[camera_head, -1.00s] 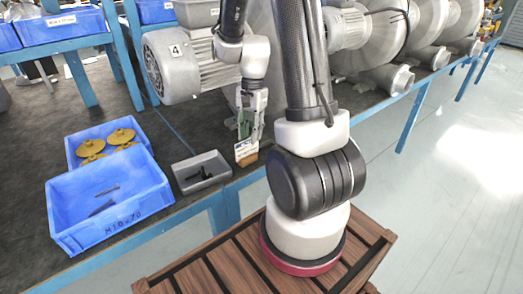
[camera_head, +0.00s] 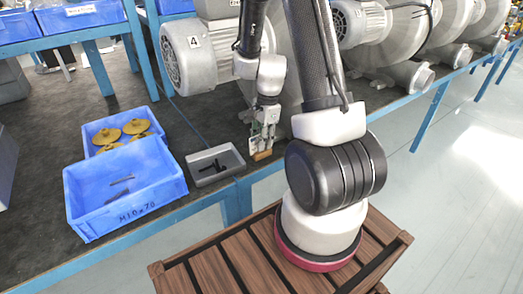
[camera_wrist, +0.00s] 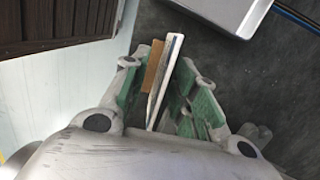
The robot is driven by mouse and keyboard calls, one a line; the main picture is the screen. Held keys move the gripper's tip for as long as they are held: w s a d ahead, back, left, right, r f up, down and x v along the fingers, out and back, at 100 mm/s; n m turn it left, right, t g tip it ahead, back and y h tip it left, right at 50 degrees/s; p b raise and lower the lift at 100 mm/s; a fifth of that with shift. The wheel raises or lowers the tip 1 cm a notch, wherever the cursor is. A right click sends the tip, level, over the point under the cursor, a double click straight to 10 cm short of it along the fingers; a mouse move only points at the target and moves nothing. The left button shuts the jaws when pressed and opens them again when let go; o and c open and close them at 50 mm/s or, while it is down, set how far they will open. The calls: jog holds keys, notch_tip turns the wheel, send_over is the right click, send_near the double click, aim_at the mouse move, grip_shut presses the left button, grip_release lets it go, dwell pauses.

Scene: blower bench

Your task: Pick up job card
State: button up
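The job card (camera_head: 253,146) is a thin white card standing in a brown block (camera_head: 262,155) near the front edge of the bench, right of the small grey tray. In the wrist view the card (camera_wrist: 166,78) is seen nearly edge-on, with the block (camera_wrist: 153,65) on its left. My gripper (camera_head: 266,140) is low over the card, its fingers pointing down. In the wrist view the gripper's (camera_wrist: 160,95) green-padded fingers stand apart on either side of the card, with gaps between card and pads. The fingers hide part of the card in the head view.
The grey tray (camera_head: 190,172) with dark parts is close on the left. Blue bins (camera_head: 125,210) with dark bolts and yellow parts (camera_head: 137,126) stand further left. A large grey motor (camera_head: 190,55) stands behind my gripper. The bench's blue front edge (camera_head: 265,172) is near the card.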

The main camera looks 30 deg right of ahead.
jog(key=shift+f, duration=0.25)
dwell(0.6)
grip_shut()
